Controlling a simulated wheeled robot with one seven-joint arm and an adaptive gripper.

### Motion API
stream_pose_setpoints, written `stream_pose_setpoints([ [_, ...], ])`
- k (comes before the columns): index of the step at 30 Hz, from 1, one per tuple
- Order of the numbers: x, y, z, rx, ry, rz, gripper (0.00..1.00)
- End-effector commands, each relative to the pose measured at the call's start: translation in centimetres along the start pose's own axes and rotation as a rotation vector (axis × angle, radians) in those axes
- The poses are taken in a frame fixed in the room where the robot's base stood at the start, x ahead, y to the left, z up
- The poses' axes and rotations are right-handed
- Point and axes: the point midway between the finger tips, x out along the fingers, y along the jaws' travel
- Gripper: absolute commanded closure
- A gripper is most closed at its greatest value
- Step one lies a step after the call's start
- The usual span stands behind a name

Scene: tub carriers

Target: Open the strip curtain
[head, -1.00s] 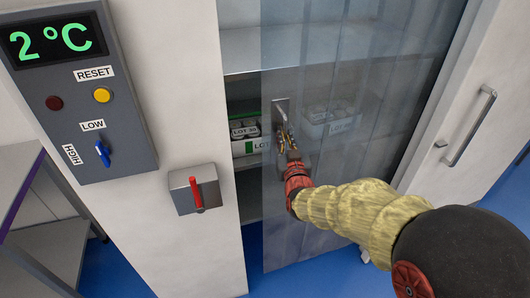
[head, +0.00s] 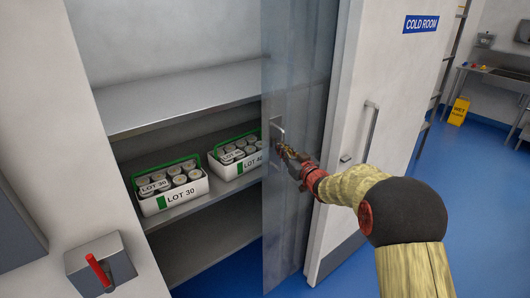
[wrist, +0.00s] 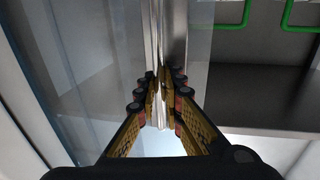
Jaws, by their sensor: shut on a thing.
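The strip curtain (head: 293,215) is a translucent grey sheet, bunched at the right side of the cold room opening. Its metal handle (head: 277,131) is near the curtain's left edge. My gripper (head: 285,150) is shut on the handle. In the wrist view the fingers (wrist: 160,100) close on the upright metal bar (wrist: 158,50) from both sides. The left part of the opening is uncovered.
Shelves (head: 180,100) inside hold white tubs with green handles, one marked LOT 30 (head: 172,198) and another LOT 40 (head: 238,170). A red-lever box (head: 100,265) is on the left wall. The white door (head: 350,140) stands at the right.

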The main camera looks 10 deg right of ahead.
Motion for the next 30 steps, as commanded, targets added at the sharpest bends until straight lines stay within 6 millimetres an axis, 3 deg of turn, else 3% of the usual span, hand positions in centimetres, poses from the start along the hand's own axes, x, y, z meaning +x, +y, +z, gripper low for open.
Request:
stream_pose_setpoints([
  [1,0.2,1.9,0.0,0.002,-0.005,0.006,1.0],
  [6,1.3,7.2,-0.1,0.002,-0.003,0.006,1.0],
  [15,2.8,14.3,-0.1,0.002,-0.002,0.003,1.0],
  [21,3.4,17.0,0.0,0.001,-0.001,0.001,1.0],
  [30,3.7,18.4,0.1,0.002,-0.001,0.001,1.0],
])
